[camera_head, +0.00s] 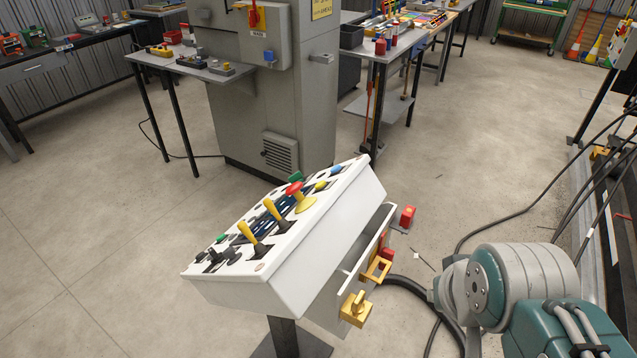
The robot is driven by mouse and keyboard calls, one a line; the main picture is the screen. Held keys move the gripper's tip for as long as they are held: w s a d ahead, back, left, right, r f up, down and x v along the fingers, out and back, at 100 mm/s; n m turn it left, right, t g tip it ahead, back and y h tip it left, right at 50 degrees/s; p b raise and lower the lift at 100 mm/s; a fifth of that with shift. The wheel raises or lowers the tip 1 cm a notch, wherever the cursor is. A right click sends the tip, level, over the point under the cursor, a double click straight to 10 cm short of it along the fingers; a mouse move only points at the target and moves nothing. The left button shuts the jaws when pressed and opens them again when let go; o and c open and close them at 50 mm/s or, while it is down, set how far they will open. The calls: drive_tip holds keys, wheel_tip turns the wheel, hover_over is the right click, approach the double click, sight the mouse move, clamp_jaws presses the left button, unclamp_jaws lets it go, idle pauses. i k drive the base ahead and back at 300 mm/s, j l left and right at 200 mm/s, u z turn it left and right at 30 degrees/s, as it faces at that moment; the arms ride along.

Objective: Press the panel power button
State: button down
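The white control panel (275,250) stands on a dark post in the lower middle, its sloped top facing up and left. On it are a red mushroom button on a yellow base (299,196), two yellow levers (272,212), a green button (222,238) at the left end and another green part (296,177) at the far edge. The labels are too small to read, so I cannot tell which is the power button. My arm shows at the lower right, apart from the panel; my gripper is not visible.
Yellow and red fittings (356,308) stick out from the panel's right side. A grey cabinet (275,100) stands behind it. Black cables (490,217) cross the floor at right. Workbenches line the back. The floor (80,240) left of the panel is clear.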

sight(320, 184)
drive_tip(key=i+j, duration=0.15)
drive_tip(key=j, duration=0.25)
drive_tip(key=i+j, duration=0.15)
drive_tip(key=j, duration=0.2)
drive_tip(key=i+j+u, duration=0.1)
drive_tip(key=j, duration=0.3)
drive_tip(key=i+j, duration=0.2)
drive_tip(key=j, duration=0.15)
